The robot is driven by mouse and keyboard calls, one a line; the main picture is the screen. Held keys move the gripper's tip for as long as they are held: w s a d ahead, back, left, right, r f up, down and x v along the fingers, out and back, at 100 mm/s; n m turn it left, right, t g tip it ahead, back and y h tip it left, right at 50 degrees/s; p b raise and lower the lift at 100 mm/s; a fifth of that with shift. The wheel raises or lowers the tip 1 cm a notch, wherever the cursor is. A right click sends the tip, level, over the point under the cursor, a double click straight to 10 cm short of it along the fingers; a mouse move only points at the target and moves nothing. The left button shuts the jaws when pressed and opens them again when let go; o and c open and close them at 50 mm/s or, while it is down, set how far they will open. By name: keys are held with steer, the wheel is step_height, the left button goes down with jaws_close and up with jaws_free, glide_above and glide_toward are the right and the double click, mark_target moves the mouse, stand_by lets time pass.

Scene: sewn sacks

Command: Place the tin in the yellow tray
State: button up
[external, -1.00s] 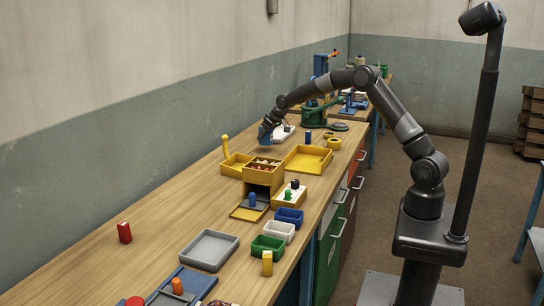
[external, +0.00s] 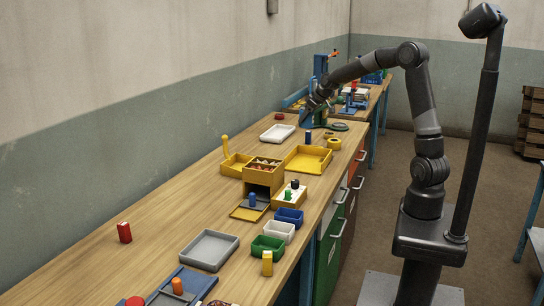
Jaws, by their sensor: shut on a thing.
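My gripper (external: 310,105) is shut on a small blue thing (external: 306,118), held above the far part of the bench. Its shape is too small to make out, and I cannot tell for sure that it is the tin. The shallow yellow tray (external: 290,163) lies on the bench nearer the camera than my gripper and below it in the picture. My gripper is apart from the tray. Another open yellow container (external: 231,168) with an upright yellow post is left of it.
A blue cylinder (external: 308,137) stands just behind the yellow tray, with a yellow ring (external: 334,143) to its right. A white tray (external: 277,133) lies to the left. A yellow box (external: 263,178) stands in front. Bare bench lies along the wall.

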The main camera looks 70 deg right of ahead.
steer(key=s+a+f, duration=0.2)
steer(key=s, duration=1)
glide_above(309, 162)
step_height(309, 162, down, 7)
steer(key=shift+a, duration=0.1)
steer(key=shift+f, duration=2)
steer(key=shift+f, duration=0.15)
steer(key=o, duration=1.3)
steer(key=shift+s, duration=0.1)
